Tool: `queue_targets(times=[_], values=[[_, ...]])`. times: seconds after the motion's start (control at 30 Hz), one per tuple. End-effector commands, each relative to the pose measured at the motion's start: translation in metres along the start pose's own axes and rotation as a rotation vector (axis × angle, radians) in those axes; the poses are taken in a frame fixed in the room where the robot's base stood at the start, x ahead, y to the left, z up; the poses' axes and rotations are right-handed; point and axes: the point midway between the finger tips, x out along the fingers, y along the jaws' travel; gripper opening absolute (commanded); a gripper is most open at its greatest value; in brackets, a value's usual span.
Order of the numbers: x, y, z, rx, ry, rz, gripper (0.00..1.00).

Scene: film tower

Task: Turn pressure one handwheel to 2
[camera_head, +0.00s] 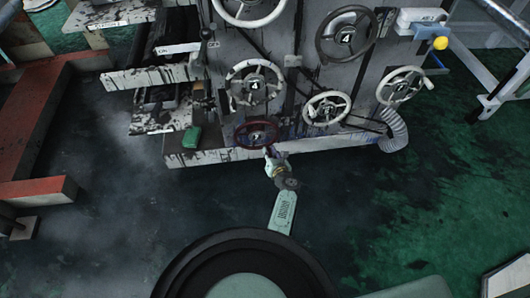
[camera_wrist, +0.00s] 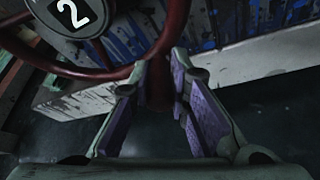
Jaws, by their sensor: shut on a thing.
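A dark red handwheel (camera_head: 239,135) sits low on the front of the machine. Its black hub plate looks dark with a small pale mark in the head view. The wrist view shows the wheel's red rim (camera_wrist: 85,72) and the hub plate (camera_wrist: 72,12) with a white 2, tilted in the picture. My gripper (camera_head: 269,152) is at the lower right of this wheel. In the wrist view the fingers of my gripper (camera_wrist: 160,62) stand on either side of the red rim and are shut on it. The fingertips partly hide the rim there.
Several other handwheels stand above and right, including a white one (camera_head: 255,66) with a plate, a grey one (camera_head: 320,38) and a white one (camera_head: 309,106). A green box (camera_head: 191,137) lies left on the ledge (camera_head: 205,158). A ribbed hose (camera_head: 396,130) hangs right. Floor in front is clear.

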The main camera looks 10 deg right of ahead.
Motion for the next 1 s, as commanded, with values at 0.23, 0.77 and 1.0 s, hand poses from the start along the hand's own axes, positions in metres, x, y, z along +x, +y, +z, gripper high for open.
queue_targets(times=[0.23, 0.77, 1.0], values=[[-0.007, -0.007, 0.017, -0.196, -0.001, -0.082, 0.0], [-0.015, -0.014, 0.035, -0.436, 0.0, -0.182, 0.0], [-0.016, -0.015, 0.037, -0.455, -0.001, -0.191, 0.0]])
